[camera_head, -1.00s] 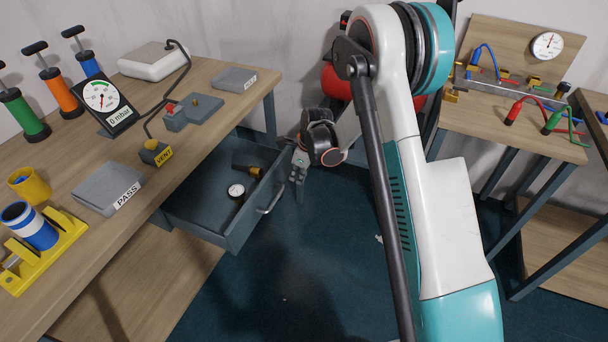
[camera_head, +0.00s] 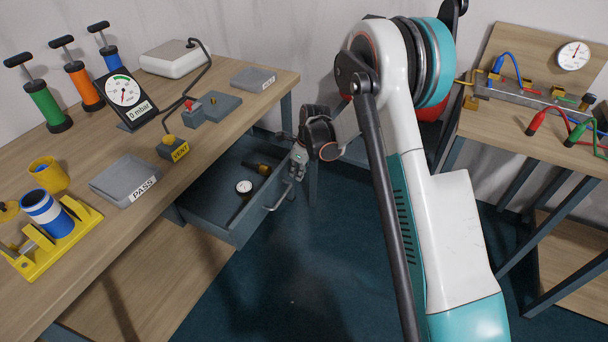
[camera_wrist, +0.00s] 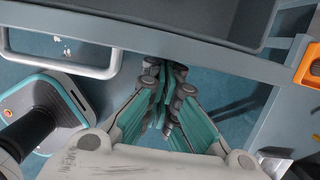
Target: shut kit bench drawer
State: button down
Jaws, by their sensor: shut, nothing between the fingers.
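The grey kit bench drawer (camera_head: 233,226) stands pulled out under the left wooden bench. A dial gauge (camera_head: 244,187) and a dark tool with a yellow part (camera_head: 262,169) lie in it. Its bar handle (camera_head: 279,199) is on the front panel and also shows at upper left in the wrist view (camera_wrist: 62,66). My gripper (camera_head: 297,165) is at the right end of the drawer front. In the wrist view my gripper's fingers (camera_wrist: 165,75) are together and empty, close to the front panel (camera_wrist: 190,47), right of the handle. I cannot tell whether they touch it.
The bench top (camera_head: 110,220) carries a PASS tray (camera_head: 125,180), a VENT block (camera_head: 172,149), a gauge, several pumps and a yellow stand. Another bench (camera_head: 500,125) is at the right. The floor before the drawer is clear.

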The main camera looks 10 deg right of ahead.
aim_at(263, 165)
jog(key=w+a, duration=0.3)
jog(key=a, duration=0.1)
jog(key=w+a, duration=0.4)
jog(key=a, duration=0.1)
jog(key=w+a, duration=0.4)
jog(key=a, duration=0.1)
jog(key=shift+a, duration=0.1)
